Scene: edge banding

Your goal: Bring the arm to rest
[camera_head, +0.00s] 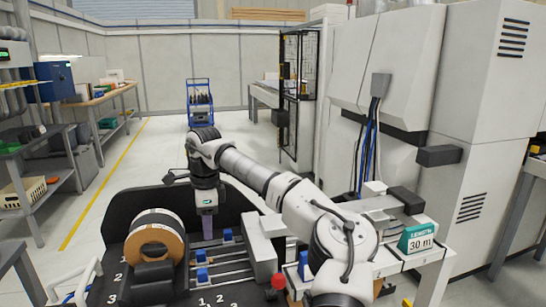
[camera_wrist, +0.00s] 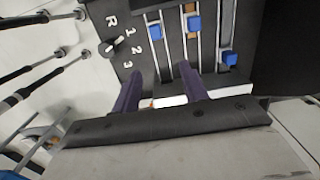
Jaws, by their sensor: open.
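My arm (camera_head: 245,168) reaches from the lower right toward the left, bent at the elbow. My gripper (camera_head: 207,228) points down over the black deck with its rails. In the wrist view its two purple fingers (camera_wrist: 160,78) stand apart with a gap between them, and no held object shows there. Below them are metal rails with blue clips (camera_wrist: 194,24) and the white marks R, 1, 2 and 3. A white edge shows just beyond the finger bases. Whether the fingers touch the deck cannot be told.
A roll of edge band (camera_head: 155,248) lies left of my gripper on the black deck (camera_head: 110,230). A large white machine (camera_head: 480,90) stands at the right. A bench (camera_head: 100,98) lines the left side. A blue cart (camera_head: 200,100) stands farther back on open floor.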

